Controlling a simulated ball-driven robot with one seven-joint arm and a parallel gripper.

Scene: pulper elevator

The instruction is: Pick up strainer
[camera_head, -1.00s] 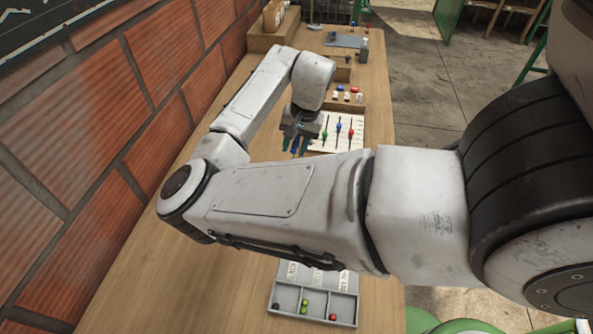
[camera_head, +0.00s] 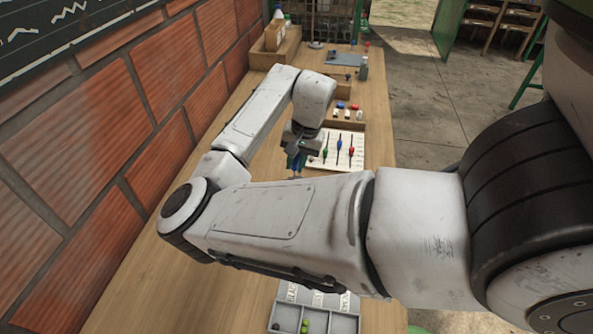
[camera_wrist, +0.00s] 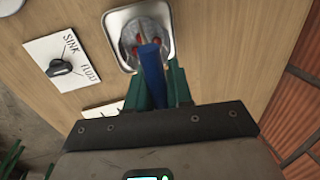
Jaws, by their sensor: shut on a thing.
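The strainer's blue handle (camera_wrist: 153,72) stands between the green fingers of my gripper (camera_wrist: 159,88) in the wrist view. My gripper is shut on this handle. The handle reaches toward a metal tray (camera_wrist: 109,24) holding a round grey shape and some red pieces. I cannot tell whether the round shape is the strainer's head, or whether it touches the tray. In the head view my gripper (camera_head: 297,163) points down over the wooden table, small and partly shaded. The tray is hidden behind my arm there.
A white card marked SINK and FLOAT (camera_wrist: 88,62) carries a black knob. In the head view, a white board with coloured sliders (camera_head: 352,148) lies just right of my gripper. A grey compartment tray (camera_head: 347,324) is at the near end. A brick wall (camera_head: 70,190) borders the left.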

